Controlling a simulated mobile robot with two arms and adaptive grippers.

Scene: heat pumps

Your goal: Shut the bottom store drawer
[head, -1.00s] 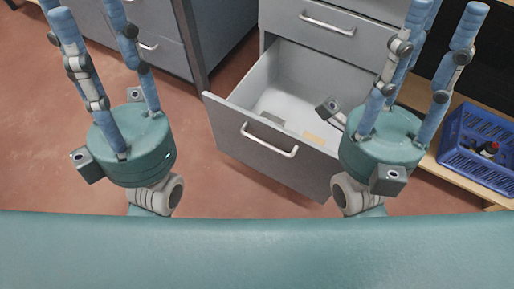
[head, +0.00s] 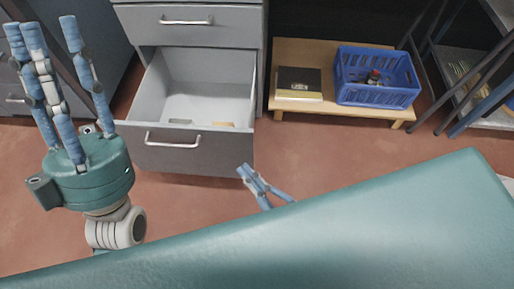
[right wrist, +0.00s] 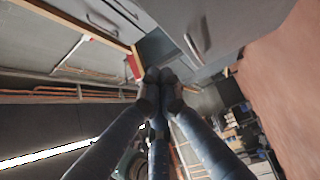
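The bottom store drawer (head: 215,157) is pulled well out of the grey cabinet in the head view. Its pale inside and bar handle (head: 172,143) show. A small grey-green piece and a tan piece lie on its floor near the front. My left gripper (head: 52,25) is open and empty, upright to the left of the drawer. My right gripper (head: 246,171) has its fingertips close together and empty, just in front of the drawer's lower right corner; its palm is hidden. In the right wrist view its fingers (right wrist: 160,76) converge at the tips.
A shut drawer (head: 187,30) sits above the open one. A low wooden shelf (head: 300,109) to the right bears a blue crate (head: 375,78) and a dark box (head: 299,84). Dark rack legs stand at far right. Red-brown floor (head: 340,150) is clear in front.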

